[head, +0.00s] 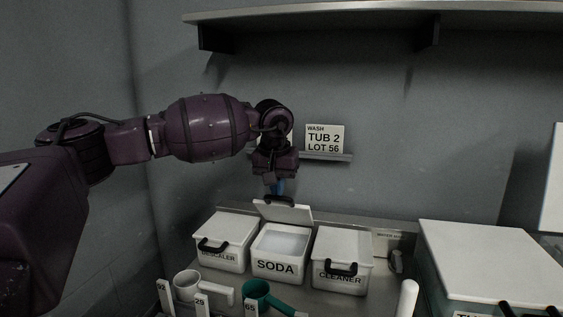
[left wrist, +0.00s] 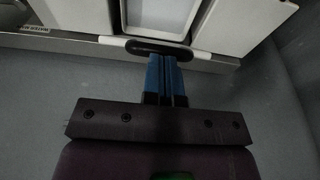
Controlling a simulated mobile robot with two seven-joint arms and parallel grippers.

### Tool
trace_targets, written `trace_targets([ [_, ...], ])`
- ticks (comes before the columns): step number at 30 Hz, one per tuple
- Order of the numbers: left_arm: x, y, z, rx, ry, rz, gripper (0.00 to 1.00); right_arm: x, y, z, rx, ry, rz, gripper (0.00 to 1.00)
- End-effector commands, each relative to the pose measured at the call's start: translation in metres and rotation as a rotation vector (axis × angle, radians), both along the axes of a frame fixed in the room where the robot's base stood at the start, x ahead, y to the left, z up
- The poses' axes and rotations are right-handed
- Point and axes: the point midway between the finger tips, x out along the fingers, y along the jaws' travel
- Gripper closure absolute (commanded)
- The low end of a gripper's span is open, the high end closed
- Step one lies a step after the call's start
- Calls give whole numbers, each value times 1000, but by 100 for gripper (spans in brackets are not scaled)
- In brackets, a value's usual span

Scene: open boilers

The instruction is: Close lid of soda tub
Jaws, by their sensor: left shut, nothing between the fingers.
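The soda tub (head: 275,267) is a white box with SODA on its front, standing in the middle of a row of three. Its lid (head: 288,214) is raised and tilted back, so the pale inside shows. The lid's black handle (head: 279,199) is at its upper edge. My left gripper (head: 277,188) points down just above and behind that edge, its blue fingers together and empty. In the left wrist view the fingertips (left wrist: 166,58) are at the black handle (left wrist: 158,47), close or touching; I cannot tell which. The tub's opening (left wrist: 160,14) lies beyond. My right gripper is not in view.
The descaler tub (head: 222,242) at left and the cleaner tub (head: 341,262) at right have lids shut. A white scoop (head: 187,286) and a green scoop (head: 257,293) lie in front. A sign (head: 325,139) stands on a ledge behind. A shelf (head: 370,16) runs above.

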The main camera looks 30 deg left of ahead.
Motion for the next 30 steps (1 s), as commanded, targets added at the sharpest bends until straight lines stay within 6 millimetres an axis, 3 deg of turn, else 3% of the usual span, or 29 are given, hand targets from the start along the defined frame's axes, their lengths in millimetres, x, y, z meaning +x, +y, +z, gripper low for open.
trace_targets([
  [12,-43,-11,-53,81,-308,-4,100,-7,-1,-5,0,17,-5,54],
  [21,-64,-16,-100,78,-296,-1,100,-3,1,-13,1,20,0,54],
  [30,-74,-19,-131,78,-298,0,100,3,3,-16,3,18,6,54],
])
